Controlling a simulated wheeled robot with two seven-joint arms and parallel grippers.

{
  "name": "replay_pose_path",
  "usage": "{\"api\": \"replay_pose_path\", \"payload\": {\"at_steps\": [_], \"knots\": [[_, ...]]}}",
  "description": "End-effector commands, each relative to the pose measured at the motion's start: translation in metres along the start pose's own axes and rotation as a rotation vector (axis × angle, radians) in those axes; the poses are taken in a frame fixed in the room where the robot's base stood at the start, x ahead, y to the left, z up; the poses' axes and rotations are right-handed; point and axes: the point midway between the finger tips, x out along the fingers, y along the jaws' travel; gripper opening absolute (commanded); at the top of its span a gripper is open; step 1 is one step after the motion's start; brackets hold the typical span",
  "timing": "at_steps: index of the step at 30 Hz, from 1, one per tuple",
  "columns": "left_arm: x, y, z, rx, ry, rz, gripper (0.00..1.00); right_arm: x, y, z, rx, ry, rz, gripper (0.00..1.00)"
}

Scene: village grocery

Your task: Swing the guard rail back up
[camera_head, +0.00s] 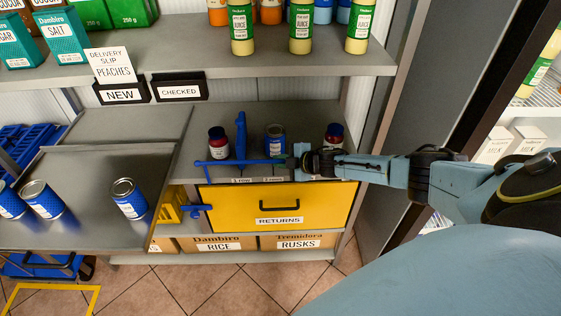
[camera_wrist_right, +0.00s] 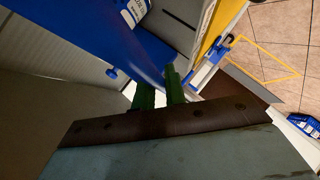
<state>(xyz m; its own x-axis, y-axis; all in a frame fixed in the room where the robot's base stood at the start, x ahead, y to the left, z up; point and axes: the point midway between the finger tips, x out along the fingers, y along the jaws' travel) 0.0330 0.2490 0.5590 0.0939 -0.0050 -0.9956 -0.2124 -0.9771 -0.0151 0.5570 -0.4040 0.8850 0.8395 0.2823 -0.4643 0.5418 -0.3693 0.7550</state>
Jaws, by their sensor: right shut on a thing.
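The blue guard rail (camera_head: 235,162) runs level across the front of the lower shelf, just above the shelf's label strip. A blue upright piece (camera_head: 241,135) stands on the shelf behind it. My right gripper (camera_head: 294,158) comes in from the right and is shut on the rail near its right end. In the right wrist view, the green fingers of my right gripper (camera_wrist_right: 160,90) are at the blue rail (camera_wrist_right: 145,68), which fills much of the upper picture. The exact contact is partly hidden. My left gripper is not in view.
A yellow RETURNS drawer (camera_head: 232,207) is below. Blue cans (camera_head: 129,198) stand on a grey tray (camera_head: 95,226) at left. Bottles line the upper shelf (camera_head: 210,55).

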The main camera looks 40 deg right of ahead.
Motion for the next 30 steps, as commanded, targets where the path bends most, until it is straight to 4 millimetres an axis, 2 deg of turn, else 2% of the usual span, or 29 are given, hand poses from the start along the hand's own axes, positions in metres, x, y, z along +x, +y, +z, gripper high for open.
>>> {"api": "replay_pose_path", "payload": {"at_steps": [6, 7, 11, 22, 26, 30], "knots": [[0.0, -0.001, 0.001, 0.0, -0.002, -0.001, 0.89, 0.0, 0.004, 0.001, -0.002, -0.001, 0.006, 0.0], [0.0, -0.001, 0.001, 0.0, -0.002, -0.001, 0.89, 0.0, 0.004, 0.001, -0.001, -0.001, 0.006, 0.16], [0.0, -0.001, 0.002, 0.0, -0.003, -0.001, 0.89, 0.0, 0.003, 0.001, -0.001, -0.001, 0.005, 0.33], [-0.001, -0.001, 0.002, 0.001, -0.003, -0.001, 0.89, -0.004, 0.001, 0.001, 0.0, -0.001, 0.002, 0.34], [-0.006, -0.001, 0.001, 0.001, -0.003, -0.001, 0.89, -0.016, 0.001, 0.001, 0.0, -0.001, 0.001, 0.34], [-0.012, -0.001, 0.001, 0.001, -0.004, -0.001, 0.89, -0.04, 0.001, 0.001, 0.0, -0.003, -0.001, 0.34]]}}
